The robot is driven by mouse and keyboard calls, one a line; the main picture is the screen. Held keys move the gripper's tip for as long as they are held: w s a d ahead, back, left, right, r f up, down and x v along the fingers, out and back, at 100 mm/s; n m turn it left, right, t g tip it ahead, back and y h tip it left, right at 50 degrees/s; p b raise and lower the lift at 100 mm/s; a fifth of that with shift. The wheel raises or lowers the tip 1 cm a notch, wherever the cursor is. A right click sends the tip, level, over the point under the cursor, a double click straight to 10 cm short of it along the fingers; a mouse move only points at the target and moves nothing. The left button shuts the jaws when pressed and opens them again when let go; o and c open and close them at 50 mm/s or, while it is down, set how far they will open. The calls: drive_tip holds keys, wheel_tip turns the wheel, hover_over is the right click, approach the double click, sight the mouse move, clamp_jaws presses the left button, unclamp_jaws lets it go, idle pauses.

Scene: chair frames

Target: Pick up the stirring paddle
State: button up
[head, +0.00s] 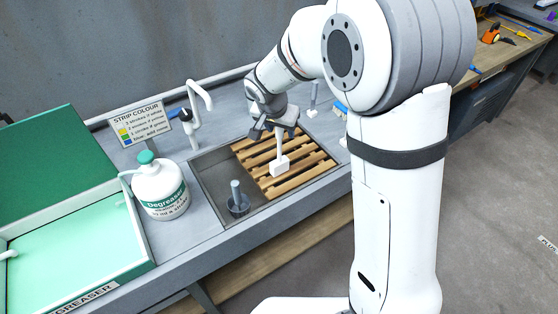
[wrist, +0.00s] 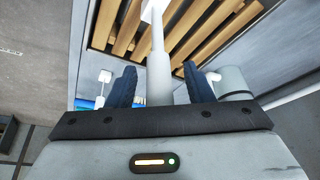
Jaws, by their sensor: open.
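A pale paddle-like tool (head: 279,166), which I take for the stirring paddle, stands over the wooden slats (head: 262,158) with a white block at its lower end. My gripper (head: 272,124) is at its upper part. In the wrist view the paddle's shaft (wrist: 158,65) lies between the two dark fingers of my gripper (wrist: 160,84). The fingers are open, with a gap on each side of the shaft. The shaft's end nearest my palm is hidden behind the gripper's edge.
The slats lie in a sink (head: 212,174) beside a dark cup with a grey handle (head: 237,202). A degreaser jug (head: 160,190), a tap (head: 198,110), a sign (head: 141,118) and a green tray (head: 75,250) stand left. Another grey-handled tool (head: 313,97) stands behind the sink.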

drive_tip(key=shift+w+d+f, duration=0.1)
drive_tip(key=shift+w+f, duration=0.1)
drive_tip(key=shift+f, duration=0.25)
clamp_jaws()
